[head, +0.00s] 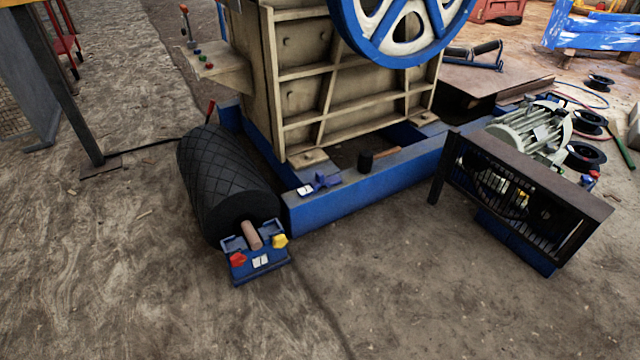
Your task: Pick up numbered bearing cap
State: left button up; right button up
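A small blue part (326,181), which looks like the bearing cap, lies on top of the blue base beam (350,190), left of its middle. A white tag (305,190) lies beside it; any number on it is too small to read. A blue bearing block (262,275) stands on the ground at the near end of the black ribbed roller (225,180). A copper-coloured shaft end (252,235) rests in this block, between a red knob (238,259) and a yellow knob (280,241). The block carries a white label. Neither gripper is in view.
A mallet with a black head (365,162) lies on the beam, right of the blue part. The beige crusher body (350,80) and blue flywheel (400,50) rise behind. A motor (535,128) with a dark guard (530,185) stands right. The front ground is clear.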

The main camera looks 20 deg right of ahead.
aim_at(320, 180)
jog(key=i+l, duration=0.2)
jog(key=i, duration=0.25)
jog(key=i+l, duration=0.2)
jog(key=i, duration=0.3)
jog(key=i+l, duration=0.15)
jog(key=i, duration=0.3)
jog(key=i+l, duration=0.2)
jog(key=i, duration=0.25)
jog(key=u, duration=0.05)
